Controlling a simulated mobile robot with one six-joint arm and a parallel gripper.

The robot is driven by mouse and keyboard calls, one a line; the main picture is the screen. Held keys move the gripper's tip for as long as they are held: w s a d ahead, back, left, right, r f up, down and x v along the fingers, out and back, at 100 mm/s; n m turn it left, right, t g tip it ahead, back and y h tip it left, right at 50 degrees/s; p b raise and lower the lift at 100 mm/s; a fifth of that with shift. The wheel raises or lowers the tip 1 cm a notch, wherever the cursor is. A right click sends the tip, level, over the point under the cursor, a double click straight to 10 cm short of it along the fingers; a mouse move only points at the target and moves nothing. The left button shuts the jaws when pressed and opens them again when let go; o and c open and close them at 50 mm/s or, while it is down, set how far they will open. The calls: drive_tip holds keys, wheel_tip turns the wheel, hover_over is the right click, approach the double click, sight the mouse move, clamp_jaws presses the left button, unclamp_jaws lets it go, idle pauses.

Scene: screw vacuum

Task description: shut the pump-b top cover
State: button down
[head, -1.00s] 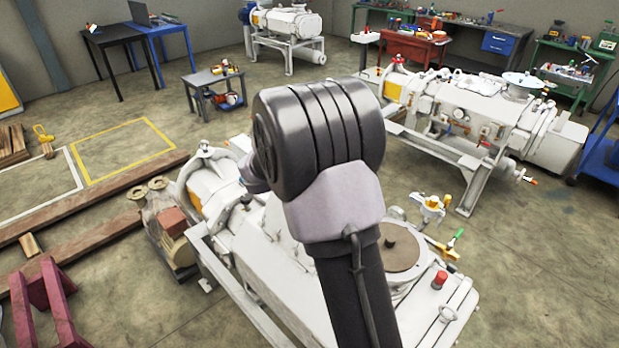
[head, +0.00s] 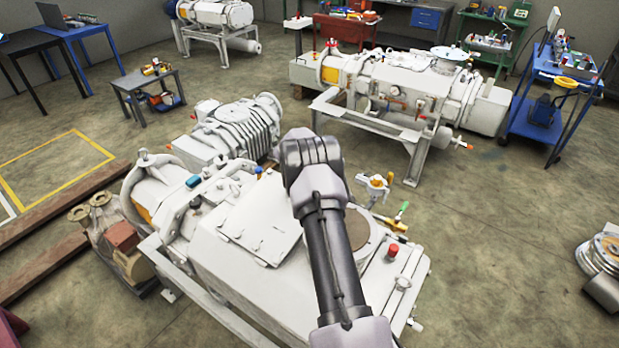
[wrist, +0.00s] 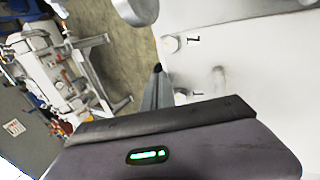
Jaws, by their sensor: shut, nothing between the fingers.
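The near white pump (head: 215,255) fills the lower middle of the head view. A flat, square white plate (head: 258,215) with small fittings lies on its top and looks flush; I cannot tell for certain that it is the pump-b top cover. My arm crosses the pump to the right of this plate, and my gripper is hidden behind its wrist in the head view. In the wrist view my gripper (wrist: 157,75) is shut and empty, its dark tip in front of a white surface (wrist: 265,60) with small round fittings. I cannot tell whether it touches.
A brown round disc (head: 357,232), a red knob (head: 393,251) and a green-handled valve (head: 402,210) are right of my arm. A ribbed white unit (head: 240,128) stands behind the plate. Another white pump (head: 400,85) stands farther back. Open floor (head: 500,260) lies to the right.

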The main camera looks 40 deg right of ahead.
drive_tip(key=shift+w+d+f+b, duration=0.1)
drive_tip(key=shift+d+f+b, duration=0.15)
drive_tip(key=shift+f+b, duration=0.85)
drive_tip(key=shift+w+d+f+b, duration=0.15)
drive_tip(key=shift+f+b, duration=0.25)
drive_tip(key=shift+f, duration=1.4)
drive_tip(key=shift+s, duration=0.1)
